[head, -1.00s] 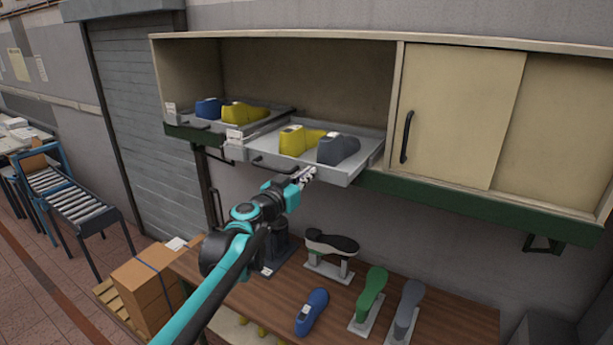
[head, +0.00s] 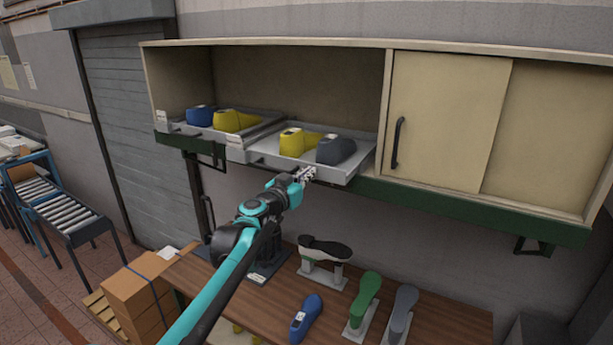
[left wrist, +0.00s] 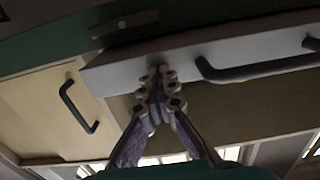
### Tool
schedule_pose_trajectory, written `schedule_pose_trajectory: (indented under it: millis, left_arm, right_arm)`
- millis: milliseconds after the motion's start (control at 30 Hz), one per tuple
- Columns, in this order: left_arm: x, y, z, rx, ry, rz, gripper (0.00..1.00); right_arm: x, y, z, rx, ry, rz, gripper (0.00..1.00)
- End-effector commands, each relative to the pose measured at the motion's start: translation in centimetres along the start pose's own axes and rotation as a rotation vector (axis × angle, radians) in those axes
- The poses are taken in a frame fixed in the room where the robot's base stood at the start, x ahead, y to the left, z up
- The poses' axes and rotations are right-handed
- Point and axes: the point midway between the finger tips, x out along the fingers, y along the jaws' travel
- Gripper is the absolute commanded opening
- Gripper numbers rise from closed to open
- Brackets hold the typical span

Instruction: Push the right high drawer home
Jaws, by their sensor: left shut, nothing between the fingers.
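The right high drawer (head: 335,178) is a grey tray sticking out partway from the open left part of the wall cabinet. It holds a yellow shoe last (head: 297,142) and a grey one (head: 335,150). My left gripper (head: 307,174) is shut and empty, with its tips at the drawer's front face, right of the handle in the head view. Exact contact is hard to tell. My right gripper is not in view.
A left drawer (head: 225,135) with blue and yellow lasts sits beside it. A sliding door (head: 450,120) closes the cabinet's right part. Below, a wooden bench (head: 440,325) carries a shoe on a stand (head: 325,248) and blue, green and grey lasts.

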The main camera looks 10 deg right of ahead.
Motion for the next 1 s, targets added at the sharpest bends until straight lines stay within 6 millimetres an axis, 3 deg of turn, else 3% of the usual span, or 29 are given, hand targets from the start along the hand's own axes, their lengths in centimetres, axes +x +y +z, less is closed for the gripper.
schedule_pose_trajectory:
  millis: [300,767,1000]
  left_arm:
    - [2.9,0.1,-0.1,0.0,0.0,0.002,0.0]
    - [3.6,0.0,0.0,0.0,0.0,0.001,0.0]
    - [5.3,0.1,-0.1,0.0,0.0,0.001,0.0]
  right_arm:
    - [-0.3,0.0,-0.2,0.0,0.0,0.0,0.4]
    - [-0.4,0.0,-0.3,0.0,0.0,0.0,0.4]
    - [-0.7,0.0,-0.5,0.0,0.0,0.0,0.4]
